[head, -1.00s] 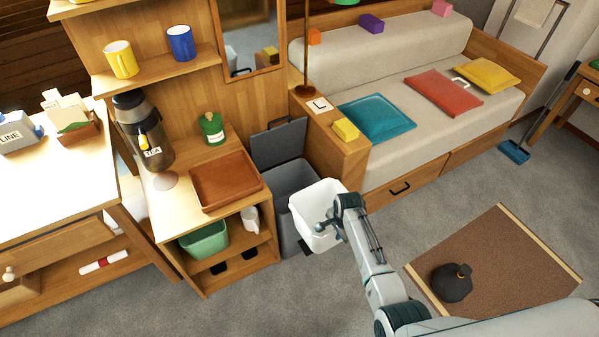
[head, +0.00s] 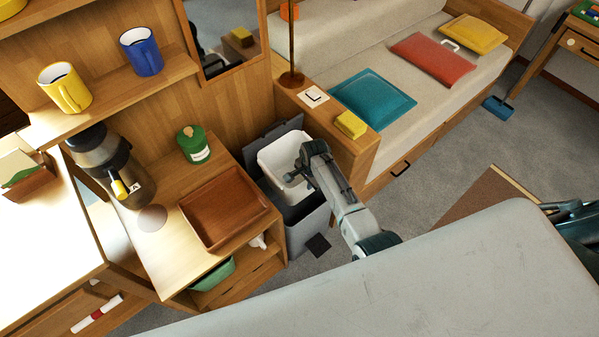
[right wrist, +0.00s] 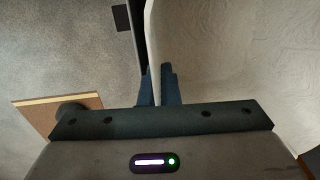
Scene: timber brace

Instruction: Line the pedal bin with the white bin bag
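The grey pedal bin (head: 309,226) stands on the floor beside the low wooden cabinet, with its lid (head: 262,133) raised against the wall side. The white bin bag (head: 276,160) is open-mouthed and sits at the bin's opening; I cannot tell how deep its lower part is inside. My right gripper (head: 297,173) is at the bag's right side. In the right wrist view its fingers (right wrist: 158,84) are closed on the rim of the bag (right wrist: 215,60), with the bin's dark edge just left of it. My left gripper is not recognisable in view.
The low cabinet with a brown tray (head: 225,208) is left of the bin. The daybed's wooden end, with a yellow block (head: 350,124), is close on the right. The black pedal (head: 318,245) is at the bin's front foot. Carpet is free to the right.

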